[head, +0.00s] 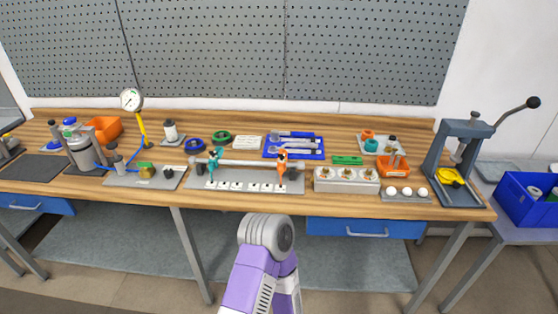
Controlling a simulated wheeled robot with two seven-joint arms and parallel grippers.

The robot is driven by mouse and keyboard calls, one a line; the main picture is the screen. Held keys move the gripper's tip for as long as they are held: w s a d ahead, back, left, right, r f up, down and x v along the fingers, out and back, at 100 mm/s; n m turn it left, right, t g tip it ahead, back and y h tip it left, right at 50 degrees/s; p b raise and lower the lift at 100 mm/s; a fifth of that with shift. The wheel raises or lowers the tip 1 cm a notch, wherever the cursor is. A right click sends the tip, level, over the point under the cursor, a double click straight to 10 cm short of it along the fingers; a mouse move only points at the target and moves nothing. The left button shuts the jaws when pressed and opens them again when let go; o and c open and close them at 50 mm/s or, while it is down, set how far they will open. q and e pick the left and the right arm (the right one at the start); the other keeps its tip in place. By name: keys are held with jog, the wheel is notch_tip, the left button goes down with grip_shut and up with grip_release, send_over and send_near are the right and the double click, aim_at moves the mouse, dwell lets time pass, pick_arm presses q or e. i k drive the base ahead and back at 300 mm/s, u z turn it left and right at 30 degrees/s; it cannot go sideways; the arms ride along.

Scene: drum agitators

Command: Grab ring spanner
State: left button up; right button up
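A blue tray (322,156) lies on the back middle of the wooden bench. It holds several silver-grey hand tools (292,145) lying side by side, which look like spanners. They are too small to tell which is the ring spanner. A purple and grey link of one of my arms rises from the bottom middle, in front of the bench. Neither of my grippers shows in the head view.
A grey fixture plate (200,186) with teal and orange clamps stands in front of the tray. A white block (346,186) and an orange bin (394,172) are to its right. A grey press (458,165) stands at the right end, a pressure gauge (131,100) at the left.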

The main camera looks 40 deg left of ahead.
aim_at(292, 144)
jog(key=k, duration=0.3)
jog(key=u, duration=0.95)
